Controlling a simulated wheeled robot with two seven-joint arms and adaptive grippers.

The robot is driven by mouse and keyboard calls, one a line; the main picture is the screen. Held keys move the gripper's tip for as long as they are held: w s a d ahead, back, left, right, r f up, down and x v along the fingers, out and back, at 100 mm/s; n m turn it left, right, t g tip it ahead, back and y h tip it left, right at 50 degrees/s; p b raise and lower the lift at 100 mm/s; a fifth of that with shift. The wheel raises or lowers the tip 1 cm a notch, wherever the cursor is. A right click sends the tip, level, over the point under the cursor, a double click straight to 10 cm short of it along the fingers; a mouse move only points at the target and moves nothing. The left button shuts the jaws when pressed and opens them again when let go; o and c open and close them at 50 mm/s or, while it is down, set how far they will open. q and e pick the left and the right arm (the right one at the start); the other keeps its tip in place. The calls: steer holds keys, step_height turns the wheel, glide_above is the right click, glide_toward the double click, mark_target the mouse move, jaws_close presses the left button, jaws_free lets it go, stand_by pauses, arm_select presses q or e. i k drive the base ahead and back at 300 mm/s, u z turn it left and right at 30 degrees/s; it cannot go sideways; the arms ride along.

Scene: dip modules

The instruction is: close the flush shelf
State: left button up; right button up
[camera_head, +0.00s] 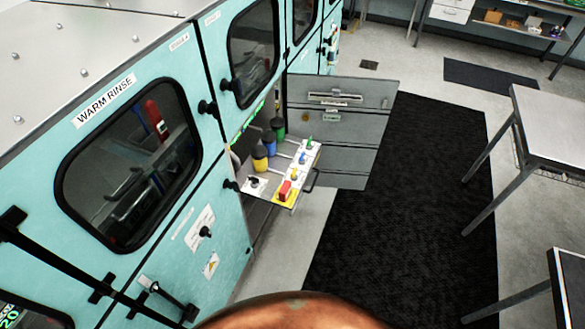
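The flush shelf (262,187) appears to be the pale sliding shelf that sticks out of an open bay in the teal cabinet. It is pulled out, with a dark handle (312,182) at its outer edge. On it are a yellow-and-dark bottle (260,160), blue and green containers behind it, small coloured valves and a red switch on a yellow plate (286,190). A grey door (350,130) beside the bay is swung open. Neither of my grippers is in view.
The teal cabinet row (185,215) fills the left, with windows, dark latches and a "WARM RINSE" label. A black mat (400,220) covers the floor in front. Steel tables (555,120) stand at the right. The floor between is clear.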

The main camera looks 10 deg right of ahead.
mark_target(274, 157)
steer(key=z, duration=0.2)
steer(key=i, duration=0.45)
steer(key=z, duration=1.55)
steer(key=i, duration=0.4)
steer(key=u, duration=1.8)
